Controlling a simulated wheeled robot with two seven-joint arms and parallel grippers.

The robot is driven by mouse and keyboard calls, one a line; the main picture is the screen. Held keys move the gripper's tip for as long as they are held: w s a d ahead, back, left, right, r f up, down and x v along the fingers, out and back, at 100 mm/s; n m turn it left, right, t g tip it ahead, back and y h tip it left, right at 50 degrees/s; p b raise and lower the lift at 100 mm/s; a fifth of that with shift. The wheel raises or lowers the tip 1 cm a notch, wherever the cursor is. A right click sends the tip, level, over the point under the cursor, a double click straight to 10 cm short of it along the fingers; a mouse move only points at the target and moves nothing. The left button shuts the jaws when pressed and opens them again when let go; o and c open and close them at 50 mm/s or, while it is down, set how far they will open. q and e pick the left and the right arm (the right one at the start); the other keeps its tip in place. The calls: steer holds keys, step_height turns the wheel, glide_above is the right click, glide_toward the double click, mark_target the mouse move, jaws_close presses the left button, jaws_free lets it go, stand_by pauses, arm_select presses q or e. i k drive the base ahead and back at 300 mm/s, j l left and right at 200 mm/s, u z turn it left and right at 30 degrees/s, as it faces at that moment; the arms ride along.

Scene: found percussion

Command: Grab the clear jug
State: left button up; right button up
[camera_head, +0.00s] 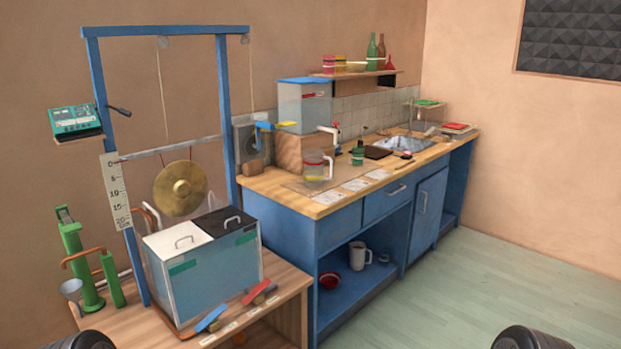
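The clear jug (314,168) stands upright on the wooden counter, near its left front part. Neither gripper shows. Only dark rounded parts of my own body show at the bottom left and bottom right edges, well apart from the jug.
White sheets (355,185) lie right of the jug. A blue frame with a gong (180,188) and a water tank (205,268) occupies the lower left table. Floor (470,300) at right is clear.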

mark_target(312, 158)
steer(key=i+l+u, duration=0.1)
steer(key=i+l, duration=0.3)
steer(key=i+l+u, duration=0.1)
steer(key=i+l, duration=0.3)
steer(key=i+l+u, duration=0.1)
steer(key=i+l, duration=0.25)
steer(key=l, duration=0.25)
steer(key=i+l+u, duration=0.1)
steer(key=i+l, duration=0.25)
steer(key=l, duration=0.15)
steer(key=i+l+u, duration=0.15)
steer(key=i+l, duration=0.2)
steer(key=l, duration=0.2)
steer(key=i+l+u, duration=0.1)
steer(key=i+l, duration=0.2)
steer(key=l, duration=0.3)
steer(key=i+l+u, duration=0.1)
steer(key=i+l, duration=0.2)
steer(key=l, duration=0.3)
steer(key=i+l+u, duration=0.1)
steer(key=i+l, duration=0.15)
steer(key=l, duration=0.4)
